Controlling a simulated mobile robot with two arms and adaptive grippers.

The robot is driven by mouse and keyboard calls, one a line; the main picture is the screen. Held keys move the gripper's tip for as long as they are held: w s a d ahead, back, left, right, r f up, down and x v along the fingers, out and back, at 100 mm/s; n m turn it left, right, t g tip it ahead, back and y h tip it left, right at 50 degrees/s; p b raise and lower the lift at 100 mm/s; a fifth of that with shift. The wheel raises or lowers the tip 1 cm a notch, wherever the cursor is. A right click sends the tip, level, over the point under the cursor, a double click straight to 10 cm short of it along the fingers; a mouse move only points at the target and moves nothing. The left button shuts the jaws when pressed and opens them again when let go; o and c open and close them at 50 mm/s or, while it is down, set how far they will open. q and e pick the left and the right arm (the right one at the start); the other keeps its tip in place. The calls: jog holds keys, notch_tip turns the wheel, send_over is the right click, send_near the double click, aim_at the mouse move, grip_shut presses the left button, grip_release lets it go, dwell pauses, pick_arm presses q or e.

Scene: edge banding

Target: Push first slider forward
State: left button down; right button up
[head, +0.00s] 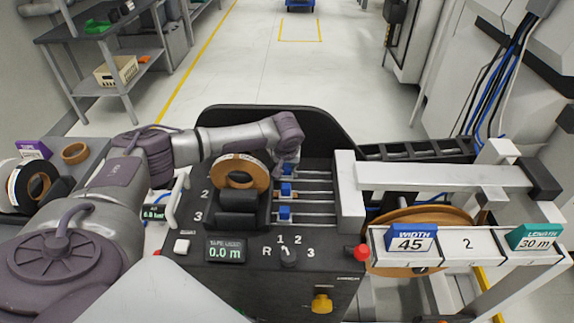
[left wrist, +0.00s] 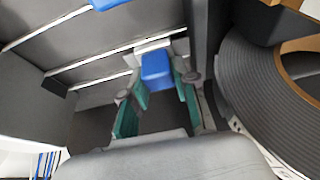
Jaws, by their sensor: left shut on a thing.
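Three blue sliders sit on parallel metal rails on the black machine panel (head: 225,224). The front slider (head: 284,213) and the middle slider (head: 286,189) are free, at the left ends of their rails. My left gripper (head: 287,166) reaches down over the rear slider, the first one, and mostly hides it. In the left wrist view, that blue slider (left wrist: 157,70) is between the green-padded fingers of my left gripper (left wrist: 158,92), which is shut on it. My right gripper is not in view.
Tape rolls (head: 240,174) stand in holders left of the rails. A white upright block (head: 349,190) closes their right end. A dark screen (head: 225,251), a rotary knob (head: 289,257) and a red ball knob (head: 362,252) are in front.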

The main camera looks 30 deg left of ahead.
pick_arm(q)
jog(key=d+p, duration=0.1)
jog(key=w+d, duration=0.1)
jog(key=w+d+p, duration=0.1)
jog(key=shift+w+d+r+p, duration=0.1)
jog(key=shift+d+r+p, duration=0.15)
jog(key=shift+r+p, duration=0.1)
jog(key=w+d, duration=0.1)
jog(key=d, duration=0.1)
jog(key=w+d, duration=0.1)
jog(key=shift+w+d+f, duration=0.25)
jog(key=shift+w+d, duration=0.05)
jog(key=shift+d, duration=0.1)
jog(key=shift+w+d, duration=0.1)
jog(key=shift+d, duration=0.15)
jog(key=c, duration=1.2)
grip_release()
jog(key=shift+o, duration=0.2)
jog(key=shift+w+d+f, duration=0.1)
jog(key=shift+d, duration=0.05)
